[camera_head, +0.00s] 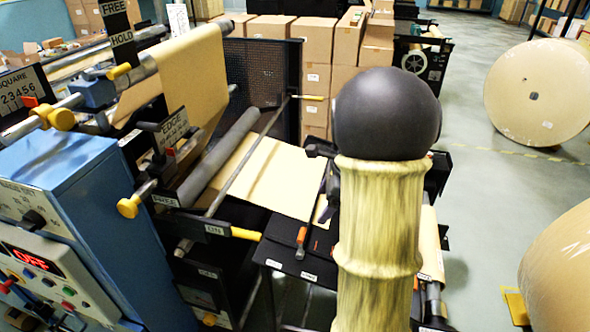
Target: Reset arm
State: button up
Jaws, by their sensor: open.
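A pale yellow, ribbed sleeve-like column (378,240) topped by a large dark ball (387,113) stands upright in front of the machine, right of centre; it looks like part of my own arm. I cannot make out my gripper or its fingertips. The column and ball hide part of the machine and the floor behind them.
A kraft paper machine with a blue cabinet (60,190), a grey roller (218,158) and a brown paper web (270,175) fills the left and centre. Stacked cartons (305,42) stand behind. Large paper rolls (540,92) stand at right. Grey floor (475,215) is open between.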

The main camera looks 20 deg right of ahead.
jog(key=s+a+f+n+h+b, duration=0.1)
jog(key=s+a+f+n, duration=0.3)
jog(key=n, duration=0.7)
jog(key=s+a+f+n+h+b, duration=0.2)
jog(key=s+a+f+n, duration=0.3)
jog(key=a+n, duration=0.6)
jog(key=s+n+b, duration=0.1)
jog(key=s, duration=0.1)
jog(key=shift+s+a+n+b, duration=0.3)
jog(key=shift+s+a+b, duration=0.05)
jog(key=shift+a, duration=0.05)
jog(key=shift+w, duration=0.1)
